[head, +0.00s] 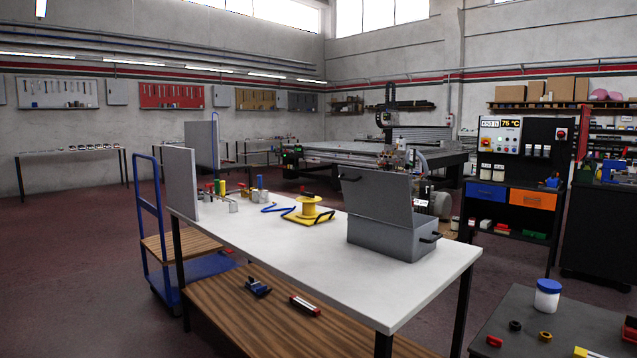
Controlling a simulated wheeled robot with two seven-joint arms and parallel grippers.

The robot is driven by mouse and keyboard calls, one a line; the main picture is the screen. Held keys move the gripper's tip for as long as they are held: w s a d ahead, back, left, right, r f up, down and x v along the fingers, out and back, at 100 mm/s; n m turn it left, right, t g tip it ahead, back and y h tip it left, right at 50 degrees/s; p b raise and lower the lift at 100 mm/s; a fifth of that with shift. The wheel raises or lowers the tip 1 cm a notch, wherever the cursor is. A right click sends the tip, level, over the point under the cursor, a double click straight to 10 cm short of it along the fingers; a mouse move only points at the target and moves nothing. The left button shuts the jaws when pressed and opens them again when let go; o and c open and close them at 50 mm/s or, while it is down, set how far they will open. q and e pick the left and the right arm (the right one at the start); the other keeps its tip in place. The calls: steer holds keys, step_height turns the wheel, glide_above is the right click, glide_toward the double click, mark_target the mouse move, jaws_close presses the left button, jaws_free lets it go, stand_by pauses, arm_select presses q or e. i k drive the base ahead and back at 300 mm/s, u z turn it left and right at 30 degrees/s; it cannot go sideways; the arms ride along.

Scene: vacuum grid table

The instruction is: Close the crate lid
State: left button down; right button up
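A grey crate (385,237) stands on the right part of the white-topped table (310,255). Its grey lid (377,200) is raised open, standing up and leaning back. A dark handle (351,179) sits near the lid's upper left, and another dark handle (431,238) is on the crate's right end. The inside of the crate cannot be seen from here. Neither of my grippers shows in the head view.
A yellow spool (309,206), a blue cable (277,208) and small fittings (223,200) lie on the table left of the crate. A grey panel (180,182) stands at its left end. A dark bench (560,325) is at the lower right. The table's front strip is clear.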

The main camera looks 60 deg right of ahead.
mark_target(385, 196)
steer(key=z, duration=0.85)
steer(key=i, duration=1.2)
steer(key=z, duration=1.3)
